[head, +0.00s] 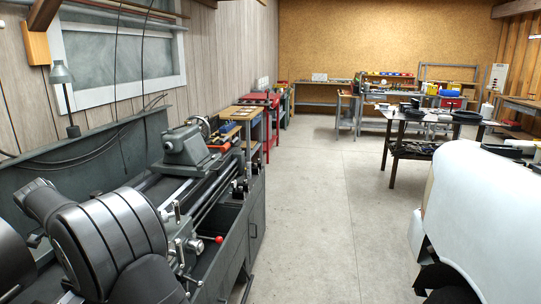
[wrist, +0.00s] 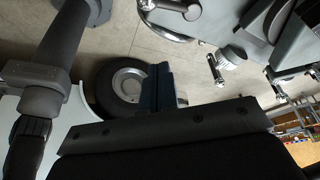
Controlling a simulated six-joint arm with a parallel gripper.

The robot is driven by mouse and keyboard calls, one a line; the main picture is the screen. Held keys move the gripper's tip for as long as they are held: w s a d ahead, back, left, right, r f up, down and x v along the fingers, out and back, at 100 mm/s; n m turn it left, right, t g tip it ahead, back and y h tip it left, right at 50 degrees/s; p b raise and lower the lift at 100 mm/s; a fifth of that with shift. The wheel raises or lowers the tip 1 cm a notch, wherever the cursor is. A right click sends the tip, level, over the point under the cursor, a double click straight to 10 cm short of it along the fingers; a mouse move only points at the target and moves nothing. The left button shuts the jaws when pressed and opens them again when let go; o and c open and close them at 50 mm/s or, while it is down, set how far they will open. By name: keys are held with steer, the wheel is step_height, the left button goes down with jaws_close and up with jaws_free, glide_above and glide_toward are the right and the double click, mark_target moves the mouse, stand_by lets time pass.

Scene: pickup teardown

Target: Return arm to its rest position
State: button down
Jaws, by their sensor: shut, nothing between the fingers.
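My gripper (wrist: 160,72) shows in the wrist view as two dark fingers pressed together, with nothing held between them. It points over the concrete floor, and its fingers overlap the right side of a wheel (wrist: 126,85) with a dark tyre and pale hub. A pale body panel (wrist: 84,112) lies left of the wheel. The gripper's fingers are not seen in the head view. In the head view, the white pickup body (head: 489,204) stands at the right edge, partly cut off, with a dark wheel opening below it.
A grey-green lathe (head: 184,147) with levers and a red knob lines the left side. Machine parts (wrist: 228,57) also show at the wrist view's upper right. A dark table (head: 411,119) bears black parts. Benches stand along the back wall. The concrete floor (head: 318,205) between is clear.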

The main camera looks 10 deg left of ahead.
steer(key=x, duration=0.7)
steer(key=shift+d, duration=0.1)
steer(key=shift+w+n, duration=0.1)
steer(key=shift+n, duration=0.4)
steer(key=n, duration=0.1)
steer(key=n+y, duration=0.1)
steer(key=shift+w+d+f+n+t, duration=0.1)
steer(key=shift+w+d+n+t, duration=0.2)
steer(key=shift+t, duration=0.1)
steer(key=shift+w+d+f+n+t+y, duration=0.15)
steer(key=shift+w+n+y, duration=0.5)
steer(key=shift+n, duration=0.95)
steer(key=shift+w+d+n+t+y, duration=0.15)
steer(key=shift+w+n+y, duration=0.45)
steer(key=shift+n, duration=1)
steer(key=shift+w+d+f+n+y, duration=0.1)
steer(key=shift+w+d+n+y, duration=0.2)
steer(key=shift+w+n, duration=1)
steer(key=shift+s+a+n, duration=0.1)
steer(key=shift+s+n, duration=0.2)
steer(key=shift+s, duration=0.05)
